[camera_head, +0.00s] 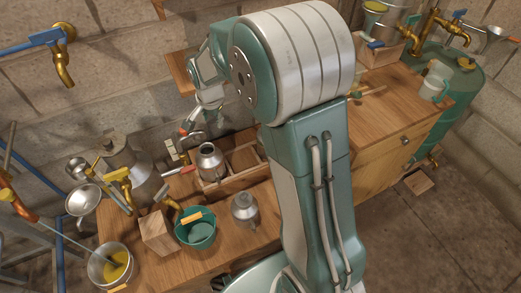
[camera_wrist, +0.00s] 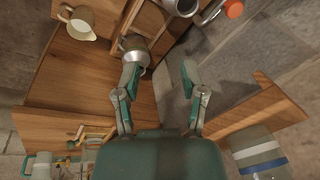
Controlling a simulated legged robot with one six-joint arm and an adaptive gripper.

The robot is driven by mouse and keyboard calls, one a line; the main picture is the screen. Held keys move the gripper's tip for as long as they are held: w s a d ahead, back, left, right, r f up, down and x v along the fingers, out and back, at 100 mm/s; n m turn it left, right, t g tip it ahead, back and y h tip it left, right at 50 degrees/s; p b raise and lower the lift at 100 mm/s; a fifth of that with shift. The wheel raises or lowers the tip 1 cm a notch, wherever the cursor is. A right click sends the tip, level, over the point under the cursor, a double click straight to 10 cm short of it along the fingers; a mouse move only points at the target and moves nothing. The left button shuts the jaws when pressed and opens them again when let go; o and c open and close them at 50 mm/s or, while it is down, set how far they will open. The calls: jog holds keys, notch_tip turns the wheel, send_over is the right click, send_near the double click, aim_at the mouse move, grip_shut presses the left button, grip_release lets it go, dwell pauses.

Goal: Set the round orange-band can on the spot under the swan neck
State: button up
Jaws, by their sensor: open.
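I cannot make out an orange band on either can. A curved brass spout (camera_head: 170,202) sits by the teal bucket (camera_head: 197,237); I cannot tell if it is the swan neck. The spot itself is not distinct. My gripper (camera_wrist: 158,80) is open and empty in the wrist view, with a metal can (camera_wrist: 134,50) beyond its left finger. In the head view my arm hides part of the scene.
A cream jug (camera_wrist: 77,23) and a blue-banded container (camera_wrist: 260,155) show in the wrist view. The wooden surface left of my gripper has clear room.

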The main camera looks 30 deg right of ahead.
jog(key=s+d+r+n+t, duration=0.1)
jog(key=s+r+n, duration=0.4)
jog(key=s, duration=0.8)
jog(key=s+r+n+t, duration=0.2)
jog(key=s+r+n, duration=0.3)
jog(key=s+r, duration=0.5)
jog(key=s, duration=0.4)
jog(key=shift+s+d+r, duration=0.15)
jog(key=shift+d+r, duration=0.1)
jog(key=shift+d, duration=0.15)
